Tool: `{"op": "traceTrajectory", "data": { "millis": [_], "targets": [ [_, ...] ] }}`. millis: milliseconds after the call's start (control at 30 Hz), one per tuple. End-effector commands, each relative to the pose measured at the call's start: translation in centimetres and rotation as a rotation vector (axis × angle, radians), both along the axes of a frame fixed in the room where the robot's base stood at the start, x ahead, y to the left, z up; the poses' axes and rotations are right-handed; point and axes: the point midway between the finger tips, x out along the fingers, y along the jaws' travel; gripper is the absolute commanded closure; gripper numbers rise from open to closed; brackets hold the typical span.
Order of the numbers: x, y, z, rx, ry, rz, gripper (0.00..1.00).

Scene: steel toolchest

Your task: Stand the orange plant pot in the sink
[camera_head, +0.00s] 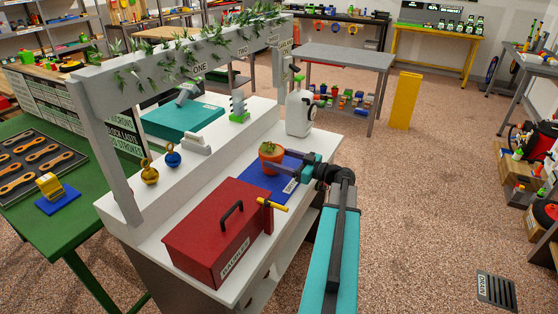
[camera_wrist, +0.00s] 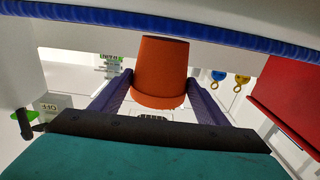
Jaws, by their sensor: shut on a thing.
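The orange plant pot (camera_head: 271,162), with a small green plant in it, is upright above the white bench in the head view. My gripper (camera_head: 286,160) reaches it from the right and is shut on it. The wrist view is upside down and shows the pot (camera_wrist: 160,68) between the two purple fingers of my gripper (camera_wrist: 160,85). A blue rectangular area (camera_head: 258,186), with a label too small to read, lies below the pot. I cannot tell whether this is the sink, or whether the pot touches it.
A red toolbox (camera_head: 215,235) with a black handle stands left and in front, close to the blue area. A white jug (camera_head: 300,112) stands behind the pot. Blue (camera_head: 173,157) and gold (camera_head: 149,173) hooked weights and a white overhead frame (camera_head: 190,50) are on the left.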

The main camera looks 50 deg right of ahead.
Motion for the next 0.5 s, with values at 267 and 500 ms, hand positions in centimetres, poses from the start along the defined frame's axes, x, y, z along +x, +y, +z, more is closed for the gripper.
{"op": "traceTrajectory", "data": {
  "millis": [267, 500],
  "targets": [
    [-0.01, 0.01, -0.65, 0.0, -0.003, 0.0, 0.65],
    [-0.01, 0.0, -0.78, 0.001, -0.002, 0.0, 0.65]
  ]
}}
